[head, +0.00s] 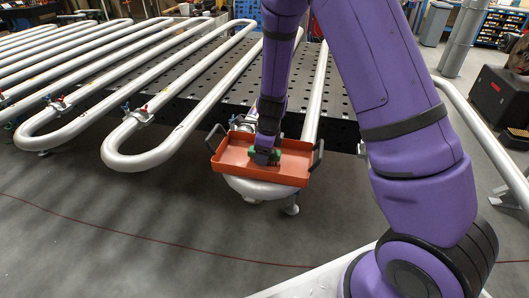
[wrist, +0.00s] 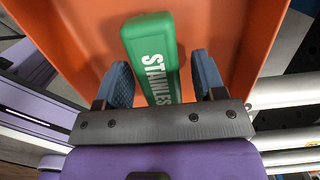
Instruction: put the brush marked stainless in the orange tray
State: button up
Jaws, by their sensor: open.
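The orange tray (head: 232,160) has dark handles and sits on the bend of a silver pipe in the head view. It also fills the background of the wrist view (wrist: 235,28). The green brush (wrist: 146,42) shows white lettering reading "STAINLES", the rest hidden by my gripper. It appears to lie in the tray, and a small green part shows in the head view (head: 278,156). My gripper (wrist: 163,72) is open, its blue fingers on either side of the brush with gaps visible. In the head view my gripper (head: 264,158) is low inside the tray. The brush's bristles are not visible.
Long silver serpentine pipes (head: 150,155) run across the left. A dark perforated table (head: 340,95) stands behind the tray. A red cable (head: 150,238) lies on the open grey floor in front. A black case (head: 500,95) stands at the right.

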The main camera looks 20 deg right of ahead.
jog(key=shift+r, duration=0.1)
notch_tip(320, 180, up, 12)
jog(key=s+d, duration=0.1)
dwell(0.4)
jog(key=s+d+r+n+t, duration=0.3)
jog(key=s+r+n, duration=1.55)
jog(key=r, duration=0.25)
jog(key=s+d+r+n+t+h, duration=0.1)
jog(key=s+r+n, duration=0.1)
jog(key=s+n, duration=0.4)
jog(key=shift+s+d+n, duration=0.35)
jog(key=shift+s+d, duration=0.05)
jog(key=shift+s, duration=1.5)
